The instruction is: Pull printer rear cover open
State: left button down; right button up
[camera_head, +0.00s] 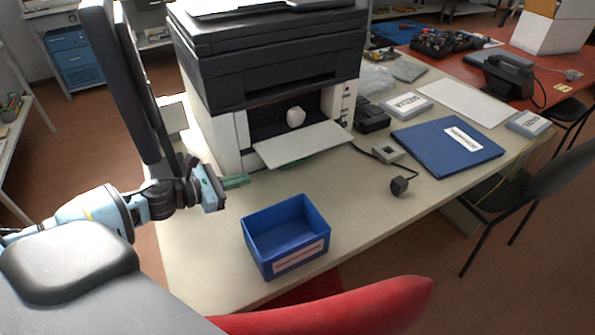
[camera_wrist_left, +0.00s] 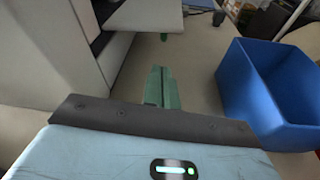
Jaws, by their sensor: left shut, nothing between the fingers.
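The printer (camera_head: 268,70), black above and white below, stands on the table. A white flap (camera_head: 303,145) on the side facing me is folded down, showing a dark cavity with a rounded white piece (camera_head: 296,117) inside. I cannot tell whether this flap is the rear cover. My left gripper (camera_head: 236,181) is shut and empty, just in front of the printer's lower left corner. Its green fingers also show in the left wrist view (camera_wrist_left: 160,86), apart from the white printer wall (camera_wrist_left: 62,45). My right gripper is not in view.
A blue box (camera_head: 286,237) stands on the table (camera_head: 205,262) to the right of my left gripper. A green piece (camera_head: 292,164) shows partly under the flap. A blue folder (camera_head: 447,147) and a black plug (camera_head: 399,186) lie to the right. A red chair (camera_head: 350,312) stands at the front.

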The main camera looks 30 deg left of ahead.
pick_arm(q)
jog(key=shift+f+m, duration=0.15)
jog(key=shift+m, duration=0.25)
jog(key=x, duration=0.8)
jog(key=shift+w+d+p, duration=0.2)
jog(key=shift+w+p, duration=0.05)
jog(key=shift+p, duration=0.15)
jog(key=shift+w+d+f, duration=0.15)
jog(key=shift+w+d, duration=0.15)
jog(key=shift+w, duration=0.25)
